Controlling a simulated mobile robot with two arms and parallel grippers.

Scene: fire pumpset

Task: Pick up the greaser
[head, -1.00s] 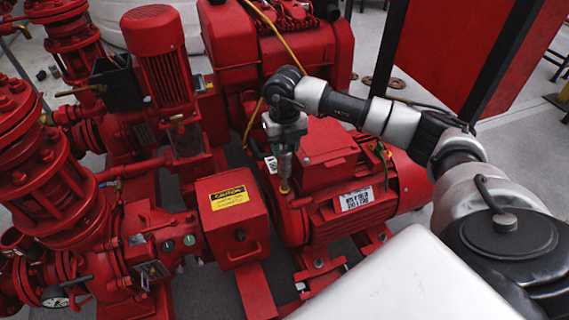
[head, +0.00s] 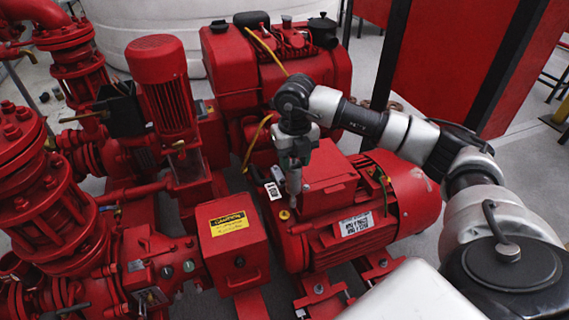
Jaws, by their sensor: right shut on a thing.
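My right gripper (head: 294,168) hangs down over the near left end of the red motor (head: 345,210). It is shut on a slim grey piece (head: 295,187), which seems to be the greaser. The piece points down, and its lower end appears just to the right of a small yellow fitting (head: 284,214) on the motor. The fingers and the piece are small and blend together, so I cannot make out the exact grip. My left gripper is not in view.
A red box with a yellow caution label (head: 229,223) stands left of the motor. A red engine block (head: 275,70) is behind, with a yellow hose (head: 262,45). Red pumps and pipes (head: 40,180) fill the left. A red panel (head: 440,50) stands at the back right.

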